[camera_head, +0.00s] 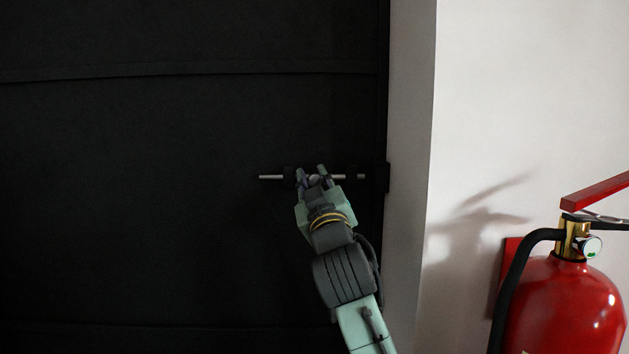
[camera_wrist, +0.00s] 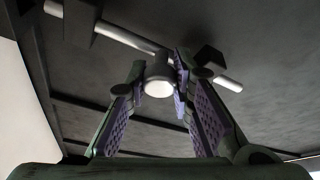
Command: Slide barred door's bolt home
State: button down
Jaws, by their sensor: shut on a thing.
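The barred door (camera_head: 180,240) is dark and fills the left and middle of the head view. Its bolt (camera_head: 270,177) is a thin silver rod lying level across the door near its right edge, through dark guide brackets. The bolt also crosses the top of the wrist view (camera_wrist: 128,37), with its round pale knob (camera_wrist: 159,87) sticking out. My gripper (camera_head: 312,174) is shut on the knob, one finger each side. A dark keeper (camera_head: 386,177) sits at the door's right edge; the bolt's right tip appears just short of it.
A pale wall and frame (camera_head: 410,150) stand right of the door. A red fire extinguisher (camera_head: 565,305) with a black hose hangs at lower right, apart from my arm. The door face left of the bolt is clear.

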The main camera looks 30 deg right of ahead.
jog(key=shift+s+d, duration=0.35)
jog(key=shift+d, duration=0.35)
jog(key=shift+s+d, duration=0.3)
jog(key=shift+d, duration=0.4)
jog(key=shift+s+d, duration=0.35)
jog(key=shift+d, duration=0.35)
jog(key=c, duration=1.4)
grip_release()
jog(key=shift+s+d, duration=0.1)
jog(key=shift+d, duration=0.1)
jog(key=shift+o, duration=0.2)
jog(key=shift+a, duration=0.1)
